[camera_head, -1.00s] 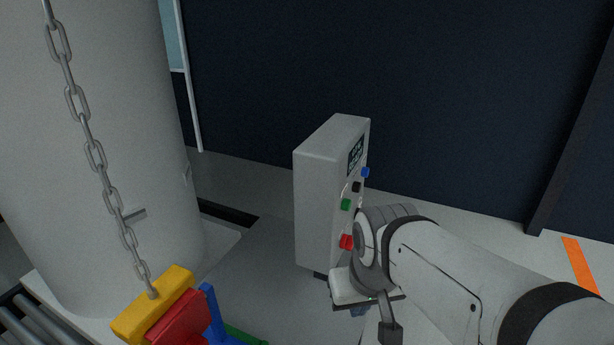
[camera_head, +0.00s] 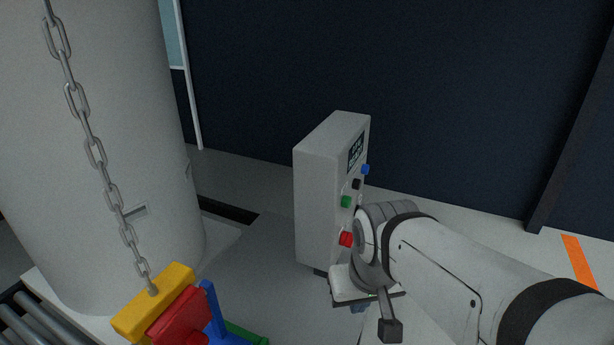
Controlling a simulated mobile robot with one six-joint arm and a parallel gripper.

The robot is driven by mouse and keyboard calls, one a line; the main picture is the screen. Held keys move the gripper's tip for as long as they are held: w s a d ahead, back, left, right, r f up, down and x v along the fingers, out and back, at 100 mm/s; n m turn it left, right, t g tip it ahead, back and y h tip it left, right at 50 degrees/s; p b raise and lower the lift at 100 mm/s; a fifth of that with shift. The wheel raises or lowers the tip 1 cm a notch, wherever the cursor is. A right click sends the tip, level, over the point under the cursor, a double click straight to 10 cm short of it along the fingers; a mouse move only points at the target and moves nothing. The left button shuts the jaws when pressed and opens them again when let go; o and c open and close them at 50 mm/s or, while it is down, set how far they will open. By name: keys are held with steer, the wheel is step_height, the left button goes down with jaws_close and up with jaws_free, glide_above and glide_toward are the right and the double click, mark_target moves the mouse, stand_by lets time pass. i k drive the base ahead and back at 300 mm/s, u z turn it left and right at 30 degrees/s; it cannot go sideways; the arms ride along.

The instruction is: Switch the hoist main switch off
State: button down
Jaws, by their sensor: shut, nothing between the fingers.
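A grey control box (camera_head: 318,205) stands in the middle of the head view, its panel facing right. The panel has a small dark display (camera_head: 356,152), a blue button (camera_head: 365,169), a black knob (camera_head: 356,184), a green button (camera_head: 346,201) and a red knob (camera_head: 346,238). I cannot tell which of these is the main switch. My gripper (camera_head: 362,308) is low at the panel's right side, below the red knob, and mostly hidden by my own wrist. It is shut and holds nothing. My wrist hides the lower part of the panel.
A hanging chain (camera_head: 96,152) ends at a yellow block (camera_head: 152,302) above a red part (camera_head: 180,318) and a blue part (camera_head: 212,310). A large pale tank (camera_head: 120,200) stands at left, with rollers (camera_head: 30,322) at lower left. The floor right of my arm is clear.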

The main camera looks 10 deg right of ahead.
mark_target(347, 240)
steer(key=u, duration=0.05)
steer(key=k, duration=1.25)
steer(key=z, duration=0.55)
steer(key=i, duration=1)
steer(key=u, duration=0.05)
